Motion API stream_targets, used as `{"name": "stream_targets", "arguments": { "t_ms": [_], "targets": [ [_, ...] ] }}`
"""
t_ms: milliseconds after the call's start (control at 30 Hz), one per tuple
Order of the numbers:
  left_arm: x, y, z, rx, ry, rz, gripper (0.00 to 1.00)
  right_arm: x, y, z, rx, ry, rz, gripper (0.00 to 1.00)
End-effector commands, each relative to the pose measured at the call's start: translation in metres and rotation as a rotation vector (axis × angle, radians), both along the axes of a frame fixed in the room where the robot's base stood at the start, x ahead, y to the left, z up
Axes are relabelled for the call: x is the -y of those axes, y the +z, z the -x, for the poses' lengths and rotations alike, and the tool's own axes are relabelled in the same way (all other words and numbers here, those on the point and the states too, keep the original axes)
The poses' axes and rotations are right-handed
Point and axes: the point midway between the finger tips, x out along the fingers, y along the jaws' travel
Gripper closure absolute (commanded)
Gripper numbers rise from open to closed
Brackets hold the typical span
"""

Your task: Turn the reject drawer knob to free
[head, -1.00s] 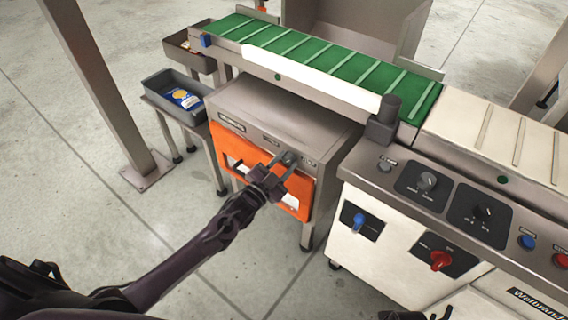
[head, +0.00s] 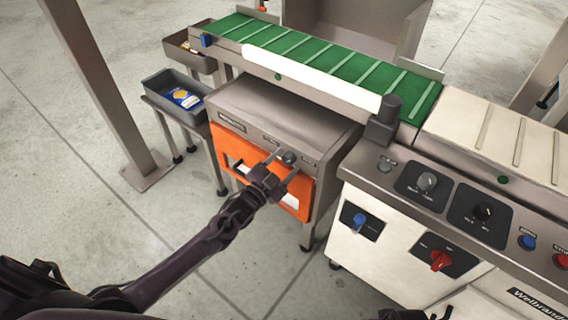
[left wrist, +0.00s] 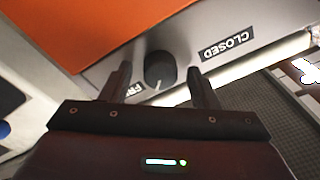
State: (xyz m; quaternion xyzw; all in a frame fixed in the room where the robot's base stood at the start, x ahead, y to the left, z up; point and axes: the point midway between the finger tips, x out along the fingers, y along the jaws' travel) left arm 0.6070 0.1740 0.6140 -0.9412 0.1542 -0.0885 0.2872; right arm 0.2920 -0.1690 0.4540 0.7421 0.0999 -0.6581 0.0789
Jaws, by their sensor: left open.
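The reject drawer knob (head: 289,157) is a dark round knob on the grey strip above the orange drawer front (head: 240,152). In the left wrist view the knob (left wrist: 160,70) shows between and just beyond the fingertips, with a pale mark at its lower edge. That mark lies nearer the partly hidden FREE label (left wrist: 126,93) than the CLOSED label (left wrist: 228,47). My left gripper (head: 286,163) is open and empty in front of the knob; its fingers (left wrist: 160,82) stand on either side, and contact cannot be told.
A console (head: 380,255) with several knobs and buttons stands right of the drawer cabinet (head: 285,105). A green conveyor (head: 320,60) runs above and behind it. A grey tray (head: 168,84) on a stand and a steel post (head: 105,95) are at the left. Floor in front is clear.

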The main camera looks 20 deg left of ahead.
Motion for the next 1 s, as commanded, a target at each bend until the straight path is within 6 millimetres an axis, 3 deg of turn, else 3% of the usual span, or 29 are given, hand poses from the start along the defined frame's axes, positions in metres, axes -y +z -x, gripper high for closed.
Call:
{"name": "stream_targets", "arguments": {
  "t_ms": [200,300,600,1000],
  "targets": [
    [-0.006,-0.002,0.016,-0.003,-0.001,0.0,0.45,0.0,0.001,-0.001,0.007,-0.001,-0.001,1.0],
    [-0.012,-0.003,0.033,-0.003,-0.001,-0.001,0.45,0.004,-0.016,0.002,-0.001,-0.005,0.005,1.0],
    [-0.026,-0.006,0.07,-0.001,0.0,0.0,0.45,0.005,-0.03,0.004,0.005,-0.012,0.004,1.0],
    [-0.027,-0.006,0.073,0.0,0.0,0.0,0.45,0.005,-0.031,0.004,0.006,-0.013,0.002,1.0]
  ]
}}
